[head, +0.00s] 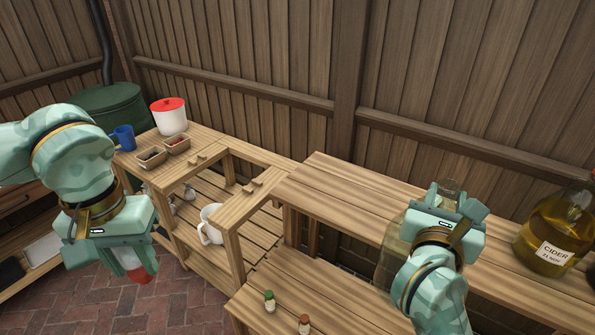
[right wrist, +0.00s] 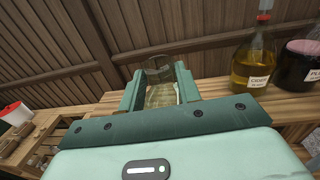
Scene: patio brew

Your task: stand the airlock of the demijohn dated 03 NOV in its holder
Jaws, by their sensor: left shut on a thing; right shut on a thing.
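My left gripper (head: 138,262) is at the left, in front of the bench and over the brick floor. It is shut on a small white-and-red thing (head: 138,275), mostly hidden by the jaws; I cannot tell what it is. My right gripper (head: 448,205) is over the right bench, shut on a clear glass vessel (right wrist: 160,95) with pale contents or a label. A demijohn of yellow cider (head: 563,235) stands right of it; its label seems to end in NOV, its day unclear. It shows a red-topped neck in the right wrist view (right wrist: 253,60). I cannot identify the holder.
A dark demijohn (right wrist: 300,68) stands beside the cider. A white mug (head: 211,224) is on a shelf. A white tub (head: 169,118), blue mug (head: 124,138) and small trays (head: 176,145) occupy the left bench.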

